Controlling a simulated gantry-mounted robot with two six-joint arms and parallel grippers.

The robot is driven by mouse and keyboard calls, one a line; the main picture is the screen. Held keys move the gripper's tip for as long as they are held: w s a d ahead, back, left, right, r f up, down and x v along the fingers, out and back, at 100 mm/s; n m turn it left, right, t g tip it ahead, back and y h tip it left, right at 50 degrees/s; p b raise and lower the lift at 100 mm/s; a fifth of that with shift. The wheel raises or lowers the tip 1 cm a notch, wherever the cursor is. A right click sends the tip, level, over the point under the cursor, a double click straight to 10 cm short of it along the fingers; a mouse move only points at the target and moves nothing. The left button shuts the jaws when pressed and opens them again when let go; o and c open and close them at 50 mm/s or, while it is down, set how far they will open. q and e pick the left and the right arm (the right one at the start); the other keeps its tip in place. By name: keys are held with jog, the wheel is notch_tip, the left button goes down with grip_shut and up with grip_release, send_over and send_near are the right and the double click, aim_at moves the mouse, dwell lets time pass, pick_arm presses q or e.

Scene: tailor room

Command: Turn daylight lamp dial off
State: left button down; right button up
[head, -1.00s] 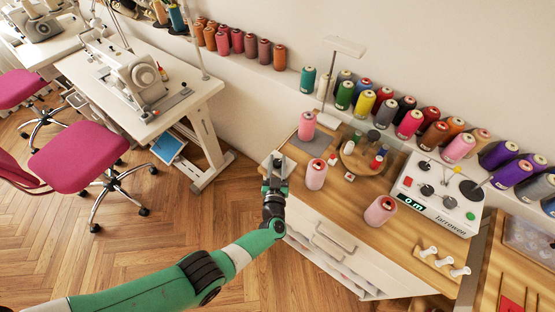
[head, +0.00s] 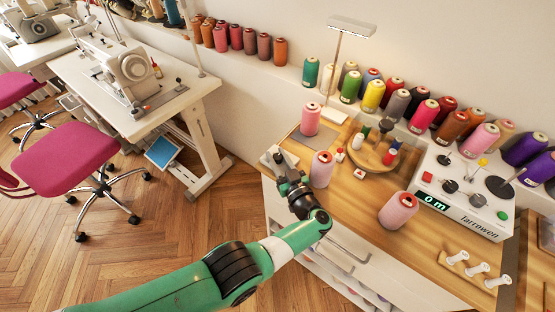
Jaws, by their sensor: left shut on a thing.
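The daylight lamp (head: 352,27) stands at the back of the wooden counter, with a pale flat head on a thin post. Its white base (head: 333,115) is behind the pink spools. My left gripper (head: 279,159) is at the counter's front left corner, over a small pale box (head: 268,160). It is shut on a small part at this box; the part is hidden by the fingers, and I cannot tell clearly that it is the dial. My right gripper is not in view.
Pink spools (head: 321,169) stand close right of my gripper. A round wooden tray (head: 372,156) holds small spools. A white machine (head: 462,190) with knobs and a lit display is at the right. Thread cones line the back ledge.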

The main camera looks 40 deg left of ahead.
pick_arm(q)
jog(key=c, duration=0.5)
grip_release()
jog(key=shift+s+d+r, duration=0.1)
jog(key=shift+d, duration=0.4)
jog(key=p+v, duration=0.1)
jog(key=v, duration=0.9)
jog(key=shift+s+d+p, duration=0.2)
jog(key=shift+d+p, duration=0.05)
jog(key=shift+p, duration=0.1)
